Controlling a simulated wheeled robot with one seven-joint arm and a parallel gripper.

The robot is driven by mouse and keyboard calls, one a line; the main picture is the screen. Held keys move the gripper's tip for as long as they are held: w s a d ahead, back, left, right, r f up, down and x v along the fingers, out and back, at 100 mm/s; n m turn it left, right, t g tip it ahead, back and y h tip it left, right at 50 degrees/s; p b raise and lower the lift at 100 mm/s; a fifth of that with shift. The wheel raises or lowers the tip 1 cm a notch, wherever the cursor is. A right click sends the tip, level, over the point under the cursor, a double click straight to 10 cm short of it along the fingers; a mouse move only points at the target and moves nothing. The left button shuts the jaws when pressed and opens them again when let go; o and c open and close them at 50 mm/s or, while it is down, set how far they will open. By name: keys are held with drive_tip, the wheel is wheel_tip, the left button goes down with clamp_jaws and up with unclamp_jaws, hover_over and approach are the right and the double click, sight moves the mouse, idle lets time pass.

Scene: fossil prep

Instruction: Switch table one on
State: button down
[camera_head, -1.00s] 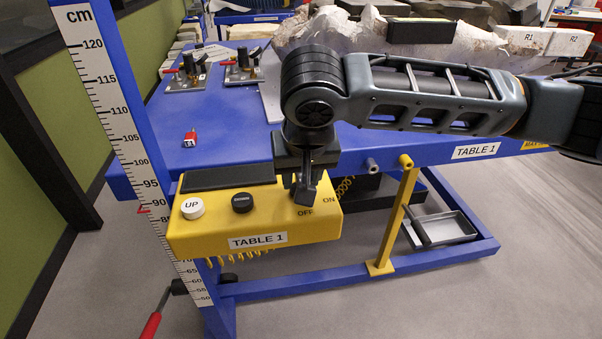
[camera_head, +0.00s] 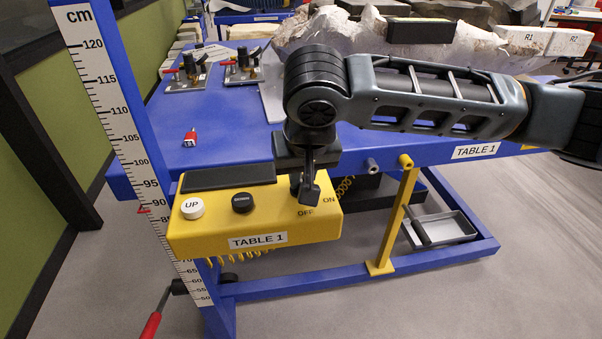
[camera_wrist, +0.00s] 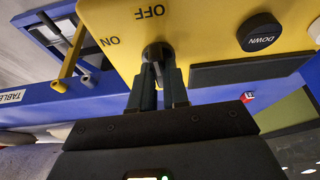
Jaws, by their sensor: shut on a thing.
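The yellow control box (camera_head: 210,230) labelled TABLE 1 is mounted at the front left corner of the blue table (camera_head: 235,135). It carries a white UP button (camera_head: 192,208), a black DOWN button (camera_head: 242,202), and OFF and ON marks at its right end. In the wrist view, a dark switch knob (camera_wrist: 157,50) stands on the box (camera_wrist: 200,25) near the OFF and ON marks. My gripper (camera_wrist: 158,72) is shut on this knob.
A centimetre scale (camera_head: 110,115) stands left of the box. A small red T1 tag (camera_head: 190,138) and toggle clamps (camera_head: 187,75) are on the table. A large pale fossil block (camera_head: 300,38) lies behind my arm. A yellow post (camera_head: 397,215) stands right of the box.

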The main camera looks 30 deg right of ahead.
drive_tip(key=n+y, duration=0.2)
drive_tip(key=n, duration=0.4)
drive_tip(key=shift+d, duration=0.15)
drive_tip(key=n+y, duration=0.1)
drive_tip(key=n, duration=0.1)
drive_tip(key=n+g+y, duration=0.1)
drive_tip(key=n, duration=0.2)
drive_tip(key=shift+d, duration=0.15)
drive_tip(key=shift+n, duration=0.4)
drive_tip(key=c, duration=1.1)
unclamp_jaws()
drive_tip(key=v, duration=0.7)
drive_tip(key=shift+s+d+r, duration=0.1)
drive_tip(key=shift+d+r, duration=0.1)
drive_tip(key=shift+r, duration=0.15)
